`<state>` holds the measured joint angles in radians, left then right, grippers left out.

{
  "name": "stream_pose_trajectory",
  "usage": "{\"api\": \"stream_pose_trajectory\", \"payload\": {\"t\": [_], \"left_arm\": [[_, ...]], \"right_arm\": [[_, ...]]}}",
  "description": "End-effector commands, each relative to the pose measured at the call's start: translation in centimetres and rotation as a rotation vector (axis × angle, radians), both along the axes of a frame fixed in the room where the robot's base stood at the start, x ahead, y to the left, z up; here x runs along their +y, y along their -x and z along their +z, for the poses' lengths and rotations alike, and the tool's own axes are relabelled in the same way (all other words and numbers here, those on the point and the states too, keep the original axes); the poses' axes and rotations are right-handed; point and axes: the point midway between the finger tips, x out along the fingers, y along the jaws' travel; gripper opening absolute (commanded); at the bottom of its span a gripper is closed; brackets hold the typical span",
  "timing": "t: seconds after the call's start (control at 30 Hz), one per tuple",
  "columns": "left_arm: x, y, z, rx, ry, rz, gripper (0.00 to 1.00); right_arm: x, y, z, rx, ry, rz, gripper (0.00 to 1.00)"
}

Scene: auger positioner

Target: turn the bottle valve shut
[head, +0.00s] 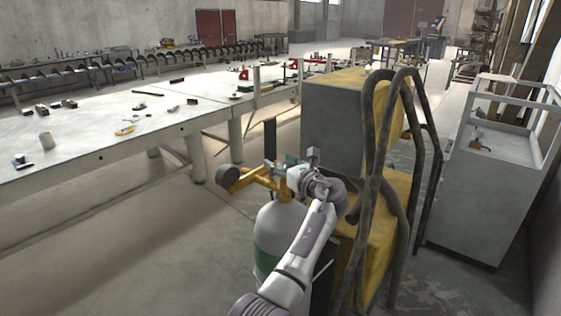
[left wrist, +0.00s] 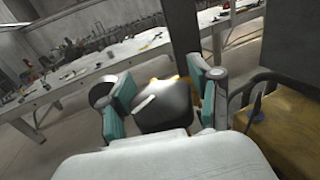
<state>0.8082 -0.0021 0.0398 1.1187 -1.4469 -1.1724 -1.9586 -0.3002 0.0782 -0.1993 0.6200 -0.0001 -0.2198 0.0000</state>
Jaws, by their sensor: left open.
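The gas bottle (head: 278,222) stands upright, white with a green band, beside a yellow and grey machine. Its yellow valve fitting (head: 262,181) with a dark round gauge (head: 228,178) sticks out to the left at the top. My left gripper (head: 288,168) is at the top of the bottle, close by the fitting, and hides part of it. In the left wrist view the left gripper (left wrist: 163,98) is open, its teal pads apart. A dark rounded part (left wrist: 168,110) shows between the pads, with a bit of yellow behind it. I cannot tell whether the pads touch the valve.
The yellow and grey machine (head: 335,130), draped with thick dark hoses (head: 372,140), stands close on the right. A long metal table (head: 90,140) with scattered parts is at the left. A grey cabinet (head: 478,190) stands far right. The floor at left front is clear.

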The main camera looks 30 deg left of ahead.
Motion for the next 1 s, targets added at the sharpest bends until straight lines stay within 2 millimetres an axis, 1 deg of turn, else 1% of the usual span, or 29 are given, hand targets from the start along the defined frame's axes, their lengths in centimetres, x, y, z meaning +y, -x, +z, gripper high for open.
{"api": "stream_pose_trajectory", "payload": {"t": [0.27,0.3,0.47,0.5,0.6,0.8,1.0], "left_arm": [[0.24,-0.09,-0.02,-0.001,0.001,0.0,0.63],[0.22,-0.09,-0.02,-0.001,0.001,0.0,0.61],[0.21,-0.09,-0.02,-0.001,0.001,0.0,0.35],[0.2,-0.08,-0.02,-0.001,0.001,0.0,0.28],[0.19,-0.08,-0.03,-0.001,0.001,0.0,0.14],[0.14,-0.08,-0.09,0.0,0.002,0.0,0.09],[0.08,-0.07,-0.17,0.002,0.004,-0.002,0.09]], "right_arm": [[-0.21,0.0,0.02,0.001,0.002,0.002,0.63],[-0.23,-0.01,0.02,0.0,0.003,0.002,0.63],[-0.26,0.0,0.03,0.0,0.003,0.002,0.63],[-0.26,0.0,0.03,0.0,0.003,0.002,0.63],[-0.25,0.0,0.03,0.0,0.003,0.003,0.63],[-0.23,-0.01,0.02,0.0,0.003,0.003,0.63],[-0.22,-0.01,0.1,0.001,0.002,0.003,0.63]]}}
